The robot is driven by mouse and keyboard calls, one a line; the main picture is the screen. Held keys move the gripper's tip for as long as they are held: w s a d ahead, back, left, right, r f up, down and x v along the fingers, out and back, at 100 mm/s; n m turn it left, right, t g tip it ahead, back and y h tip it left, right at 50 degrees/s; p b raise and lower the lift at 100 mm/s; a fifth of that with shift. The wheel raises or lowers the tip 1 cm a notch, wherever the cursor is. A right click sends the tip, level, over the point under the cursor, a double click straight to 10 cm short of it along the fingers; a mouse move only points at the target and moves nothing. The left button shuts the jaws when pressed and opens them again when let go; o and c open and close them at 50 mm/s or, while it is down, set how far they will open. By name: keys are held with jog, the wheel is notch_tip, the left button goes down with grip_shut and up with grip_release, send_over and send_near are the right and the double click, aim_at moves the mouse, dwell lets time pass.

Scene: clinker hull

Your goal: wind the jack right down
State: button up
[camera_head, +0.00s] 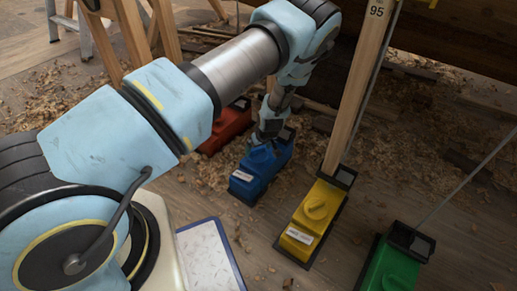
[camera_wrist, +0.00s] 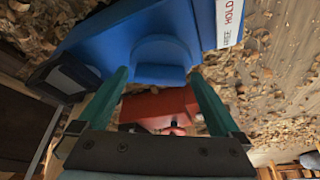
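The blue jack (camera_head: 262,167) lies on the floor in the head view, with a raised knob on top and a white label on its near end. In the wrist view the blue jack (camera_wrist: 130,40) fills the upper part, its rounded knob (camera_wrist: 162,60) facing me. My gripper (camera_wrist: 159,76) is open, its two green fingers apart on either side of the knob. I cannot tell whether they touch it. In the head view my gripper (camera_head: 265,140) is over the blue jack and partly hides the knob. Nothing appears gripped.
A red jack (camera_head: 228,124) lies left of the blue one, a yellow jack (camera_head: 312,212) and a green jack (camera_head: 392,270) to the right. A wooden post (camera_head: 358,95) marked 95 stands at the yellow jack's black end. Wood shavings cover the floor. A dark hull overhangs at upper right.

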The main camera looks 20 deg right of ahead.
jog(key=p+v, duration=0.3)
jog(key=v, duration=0.7)
jog(key=shift+s+r, duration=0.2)
jog(key=shift+r, duration=0.15)
